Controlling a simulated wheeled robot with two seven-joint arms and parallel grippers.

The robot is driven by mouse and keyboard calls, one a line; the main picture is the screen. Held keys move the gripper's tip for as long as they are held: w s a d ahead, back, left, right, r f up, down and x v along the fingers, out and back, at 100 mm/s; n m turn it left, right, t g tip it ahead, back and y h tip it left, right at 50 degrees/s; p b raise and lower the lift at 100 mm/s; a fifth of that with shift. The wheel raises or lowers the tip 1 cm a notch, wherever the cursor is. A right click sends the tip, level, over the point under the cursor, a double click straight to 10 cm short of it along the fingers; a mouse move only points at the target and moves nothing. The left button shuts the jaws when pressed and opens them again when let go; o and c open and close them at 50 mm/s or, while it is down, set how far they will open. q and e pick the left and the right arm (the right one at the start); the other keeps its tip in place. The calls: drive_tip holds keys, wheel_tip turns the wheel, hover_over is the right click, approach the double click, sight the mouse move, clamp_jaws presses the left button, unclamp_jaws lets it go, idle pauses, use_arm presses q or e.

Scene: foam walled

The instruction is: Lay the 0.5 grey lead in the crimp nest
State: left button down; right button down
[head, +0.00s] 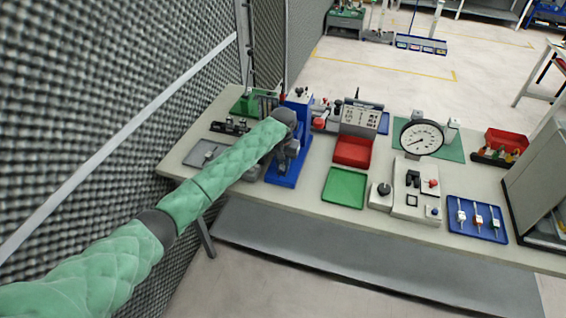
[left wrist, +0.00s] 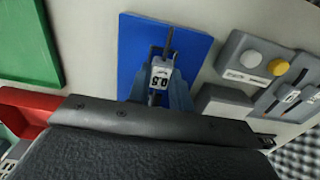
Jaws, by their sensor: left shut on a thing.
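My left gripper (head: 283,158) reaches over the blue base (head: 278,177) of the bench press. In the left wrist view its fingers (left wrist: 161,82) are shut on the 0.5 grey lead (left wrist: 161,75), whose white tag reads 0.5. A thin dark end of the lead sticks out past the fingertips, above the blue base (left wrist: 200,48). I cannot tell whether the lead touches anything below. The crimp nest cannot be made out; my gripper and arm hide that part of the press. My right gripper is not in view.
A red bin (head: 352,151) and a green tray (head: 345,187) stand right of the press. A blue tray (head: 462,229) with several tagged pieces lies at far right. A dial gauge (head: 421,137) stands behind a control box (head: 410,203). A foam wall (head: 100,90) rises at left.

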use_arm(q)
drive_tip(key=shift+f, duration=0.45)
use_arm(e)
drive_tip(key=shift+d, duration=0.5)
use_arm(q)
drive_tip(key=c, duration=1.2)
unclamp_jaws()
drive_tip(key=shift+r+b, duration=0.65)
drive_tip(key=shift+r, duration=0.25)
wheel_tip(320, 180, up, 4)
drive_tip(key=shift+w+r+b, duration=0.1)
drive_tip(key=shift+r+b, duration=0.05)
drive_tip(key=shift+b, duration=0.8)
drive_tip(key=shift+r, duration=0.85)
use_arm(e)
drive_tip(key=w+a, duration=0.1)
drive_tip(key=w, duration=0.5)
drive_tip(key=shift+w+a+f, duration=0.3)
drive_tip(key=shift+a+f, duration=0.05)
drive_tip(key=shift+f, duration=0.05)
